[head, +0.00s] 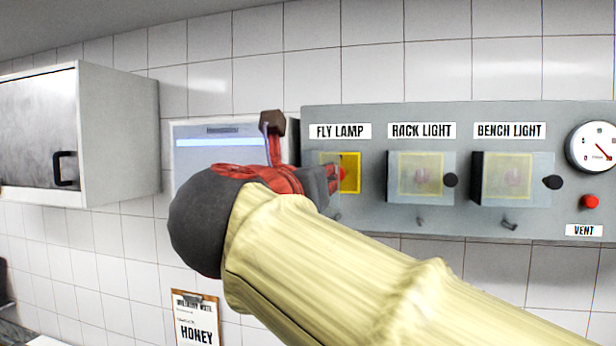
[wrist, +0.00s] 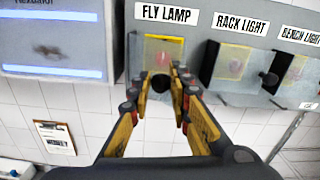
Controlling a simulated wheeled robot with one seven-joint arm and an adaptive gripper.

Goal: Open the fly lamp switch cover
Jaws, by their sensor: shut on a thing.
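The fly lamp switch, a red button on a yellow plate (head: 351,172), sits under the FLY LAMP label. Its clear cover (head: 317,158) is largely hidden by my gripper in the head view. The plate's right part shows bright and uncovered, and the cover looks swung partway out toward the left. In the wrist view the yellow plate (wrist: 163,50) shows above the cover's black knob (wrist: 160,83). My gripper (wrist: 162,78) is shut on this knob, one finger on each side. In the head view my gripper (head: 328,178) is in front of the switch.
The rack light cover (head: 420,176) and bench light cover (head: 512,178) are closed, with black knobs on their right. A gauge (head: 592,147) and red vent button (head: 590,201) are farther right. The lit fly lamp (head: 215,142) and a cabinet (head: 120,135) are left.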

